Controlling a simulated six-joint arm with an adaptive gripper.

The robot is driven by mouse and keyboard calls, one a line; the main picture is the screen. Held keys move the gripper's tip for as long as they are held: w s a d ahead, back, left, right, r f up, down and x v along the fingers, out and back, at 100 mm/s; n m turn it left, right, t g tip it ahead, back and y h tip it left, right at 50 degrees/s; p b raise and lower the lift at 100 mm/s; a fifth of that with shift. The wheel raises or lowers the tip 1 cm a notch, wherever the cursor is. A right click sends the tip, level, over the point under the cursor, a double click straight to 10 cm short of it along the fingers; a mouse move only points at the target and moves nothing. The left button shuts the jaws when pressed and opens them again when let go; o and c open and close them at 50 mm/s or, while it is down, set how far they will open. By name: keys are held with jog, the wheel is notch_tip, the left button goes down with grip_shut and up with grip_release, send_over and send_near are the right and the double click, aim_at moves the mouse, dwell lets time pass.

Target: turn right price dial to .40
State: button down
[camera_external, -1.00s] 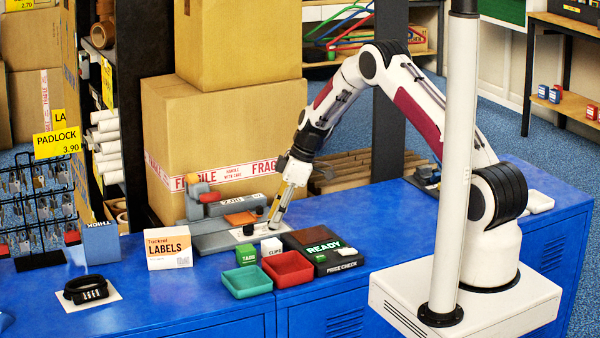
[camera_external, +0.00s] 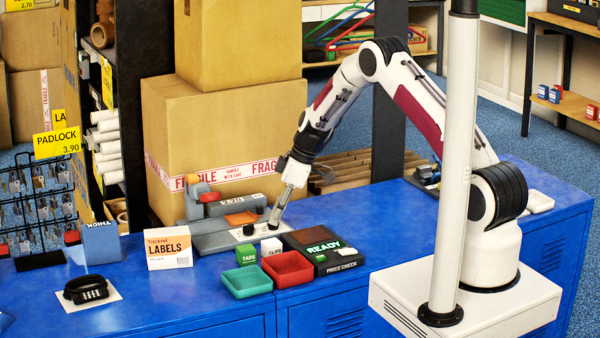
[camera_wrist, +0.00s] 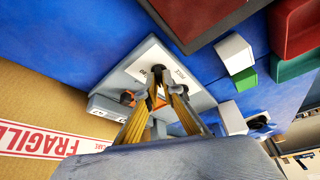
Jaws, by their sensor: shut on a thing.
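The grey label machine (camera_external: 212,242) stands on the blue counter with a white plate (camera_external: 257,234) at its front right. Two small black dials sit on the plate. The left dial (camera_external: 248,229) is free. My gripper (camera_external: 273,223) points down at the right dial and is shut on it. In the wrist view my gripper (camera_wrist: 160,91) has its yellow-sided fingers closed around the dark right dial (camera_wrist: 157,70), and the other dial (camera_wrist: 127,98) shows beside them. The fingers hide part of the right dial, and I cannot read its setting.
A green cube (camera_external: 246,254) and a white cube (camera_external: 271,246) stand just in front of the machine. Teal (camera_external: 247,281) and red (camera_external: 288,271) trays lie nearer. A dark READY price-check board (camera_external: 325,250) is to the right. Large cartons (camera_external: 222,130) rise behind.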

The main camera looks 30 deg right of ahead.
jog(key=shift+s+a+m+t+h, duration=0.1)
jog(key=shift+m+t+h, duration=0.2)
jog(key=shift+m, duration=0.85)
jog(key=shift+a+m+t+h, duration=0.15)
jog(key=shift+m+t, duration=0.25)
jog(key=shift+m, duration=1.05)
jog(key=shift+a+m+t+h, duration=0.1)
jog(key=shift+m+t+h, duration=0.15)
jog(key=shift+m+h, duration=0.75)
jog(key=shift+a+m+t+h, duration=0.15)
jog(key=shift+m+t, duration=0.1)
jog(key=shift+m, duration=1.45)
jog(key=c, duration=2)
grip_release()
jog(key=shift+d, duration=0.1)
jog(key=shift+s+r, duration=0.1)
jog(key=shift+v, duration=5.95)
